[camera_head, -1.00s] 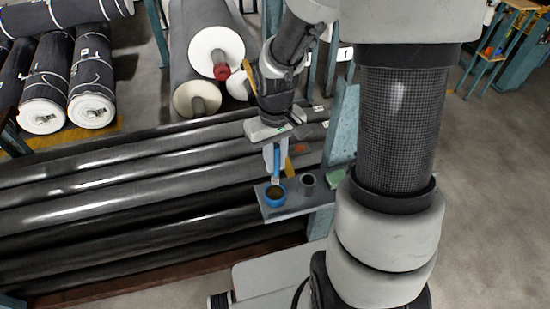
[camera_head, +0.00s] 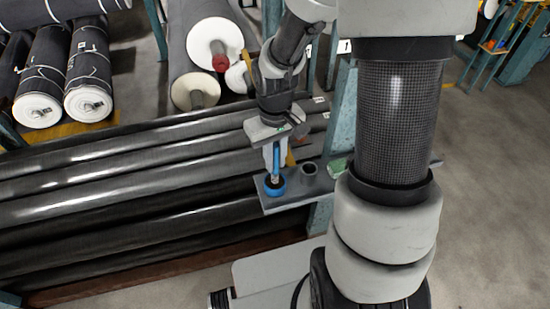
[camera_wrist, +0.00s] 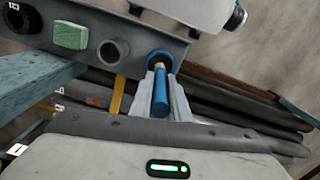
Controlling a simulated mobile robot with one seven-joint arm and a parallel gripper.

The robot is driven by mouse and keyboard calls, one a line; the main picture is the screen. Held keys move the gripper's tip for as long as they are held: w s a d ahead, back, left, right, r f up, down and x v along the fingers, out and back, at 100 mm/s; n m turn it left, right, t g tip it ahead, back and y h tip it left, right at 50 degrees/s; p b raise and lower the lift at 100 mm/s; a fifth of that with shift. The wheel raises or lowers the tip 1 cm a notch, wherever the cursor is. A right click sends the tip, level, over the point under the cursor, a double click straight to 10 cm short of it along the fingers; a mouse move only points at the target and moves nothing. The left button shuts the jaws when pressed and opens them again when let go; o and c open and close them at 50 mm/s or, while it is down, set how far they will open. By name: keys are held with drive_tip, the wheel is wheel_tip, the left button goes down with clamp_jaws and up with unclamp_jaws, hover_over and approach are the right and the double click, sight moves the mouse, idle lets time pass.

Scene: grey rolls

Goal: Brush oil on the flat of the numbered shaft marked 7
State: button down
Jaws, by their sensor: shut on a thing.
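My gripper (camera_head: 276,150) is shut on a brush (camera_head: 277,162) with a blue handle, pointing down. The brush also shows between the pale fingers in the wrist view (camera_wrist: 161,97). Its lower end is at the mouth of a blue cup (camera_head: 275,188), and the bristles are hidden. The cup (camera_wrist: 160,58) sits on a grey shelf (camera_head: 300,194). Long dark shafts (camera_head: 130,175) lie side by side to the left of and behind the gripper. Small pale tags show near their right ends, too small to read, so I cannot tell which is 7.
An empty-looking grey tube holder (camera_head: 309,172) and a green block (camera_head: 338,168) stand on the shelf to the cup's right. A teal post (camera_head: 343,120) rises behind the shelf. Wrapped rolls (camera_head: 90,80) lie at back left.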

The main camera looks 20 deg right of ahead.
sight(275, 145)
drive_tip(key=shift+f+b, duration=0.45)
drive_tip(key=shift+f, duration=0.15)
idle(1.4)
drive_tip(key=shift+r, duration=0.1)
drive_tip(key=shift+r+p, duration=2.85)
drive_tip(key=shift+r, duration=0.6)
